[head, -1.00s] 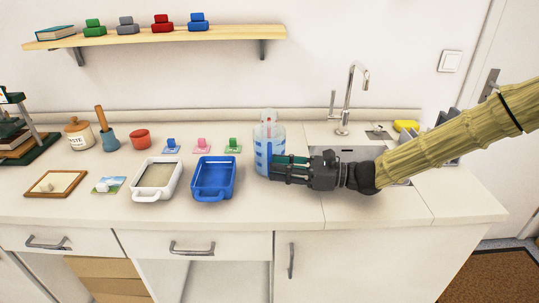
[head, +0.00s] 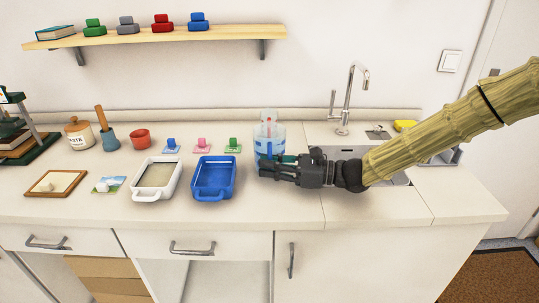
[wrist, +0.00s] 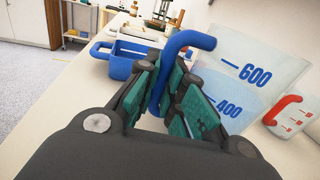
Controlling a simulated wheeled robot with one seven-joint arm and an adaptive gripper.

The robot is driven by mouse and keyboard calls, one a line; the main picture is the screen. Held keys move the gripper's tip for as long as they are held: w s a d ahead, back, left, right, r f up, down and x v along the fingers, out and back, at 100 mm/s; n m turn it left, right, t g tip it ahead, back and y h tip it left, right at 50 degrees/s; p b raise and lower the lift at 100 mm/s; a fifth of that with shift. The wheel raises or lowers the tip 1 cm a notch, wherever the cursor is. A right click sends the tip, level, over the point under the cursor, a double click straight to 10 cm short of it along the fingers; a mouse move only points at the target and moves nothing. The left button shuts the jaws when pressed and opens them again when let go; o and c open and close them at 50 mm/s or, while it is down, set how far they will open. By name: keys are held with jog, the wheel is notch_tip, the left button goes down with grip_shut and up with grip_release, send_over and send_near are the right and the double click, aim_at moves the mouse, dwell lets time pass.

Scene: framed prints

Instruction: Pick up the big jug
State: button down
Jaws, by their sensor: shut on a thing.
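The big jug (head: 263,143) is clear with blue markings and stands on the counter right of the blue tray. In the wrist view its body (wrist: 255,62) shows the marks 600 and 400, and its blue handle (wrist: 195,41) passes between my finger pads. My gripper (head: 277,168) is low at the jug's front right side, and it also shows in the wrist view (wrist: 170,88). It is shut on the blue handle. My fingers hide the jug's lower part in the head view. The jug looks upright, and I see no clear gap beneath it.
A smaller jug with a red handle (wrist: 284,110) stands close behind the big jug. A blue tray (head: 232,180) and a white tray (head: 136,182) lie to the left. The tap (head: 345,100) and sink are to the right. The counter's front strip is clear.

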jog(key=shift+r, duration=0.25)
jog(key=shift+r, duration=4.75)
